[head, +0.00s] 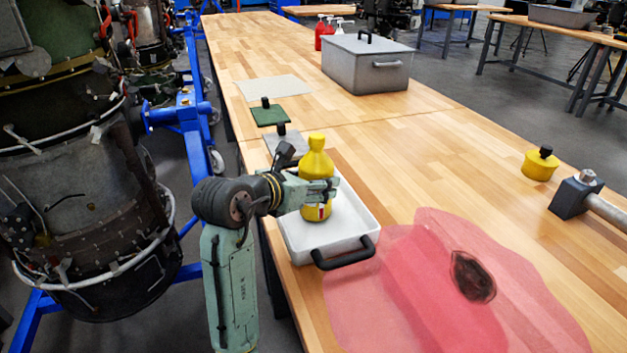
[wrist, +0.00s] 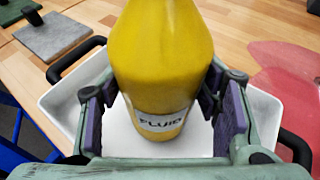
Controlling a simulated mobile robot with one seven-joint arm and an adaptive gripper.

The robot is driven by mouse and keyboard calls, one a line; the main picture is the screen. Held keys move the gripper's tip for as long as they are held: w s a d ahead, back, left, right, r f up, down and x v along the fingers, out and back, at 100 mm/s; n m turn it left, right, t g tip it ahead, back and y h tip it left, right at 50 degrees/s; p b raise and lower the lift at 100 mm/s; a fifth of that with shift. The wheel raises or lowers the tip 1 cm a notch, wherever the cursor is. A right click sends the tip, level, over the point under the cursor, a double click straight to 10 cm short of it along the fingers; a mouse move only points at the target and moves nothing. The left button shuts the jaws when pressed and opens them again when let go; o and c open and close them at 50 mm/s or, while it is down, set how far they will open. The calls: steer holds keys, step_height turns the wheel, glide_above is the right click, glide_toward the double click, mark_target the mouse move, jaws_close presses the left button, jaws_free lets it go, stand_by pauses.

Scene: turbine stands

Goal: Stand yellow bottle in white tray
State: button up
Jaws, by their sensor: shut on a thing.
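The yellow bottle (head: 317,165) is upright inside the white tray (head: 358,213), near its middle. It also fills the centre of the wrist view (wrist: 163,60), with a white label reading "FLUID" on its lower part. My gripper (head: 325,190) comes from the left and is shut around the bottle's body. In the wrist view my gripper (wrist: 160,115) has purple pads on both sides of the bottle. The tray floor shows around the bottle's base; I cannot tell whether the base touches it. The tray (wrist: 62,95) has black handles at its ends.
A grey lidded box (head: 366,68) stands farther back. A yellow weight (head: 538,167) sits right. The bench middle is clear.

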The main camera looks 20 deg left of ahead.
steer(key=shift+f, duration=0.1)
steer(key=o, duration=1.7)
steer(key=b+v, duration=0.1)
steer(key=v, duration=1.1)
steer(key=shift+b, duration=0.3)
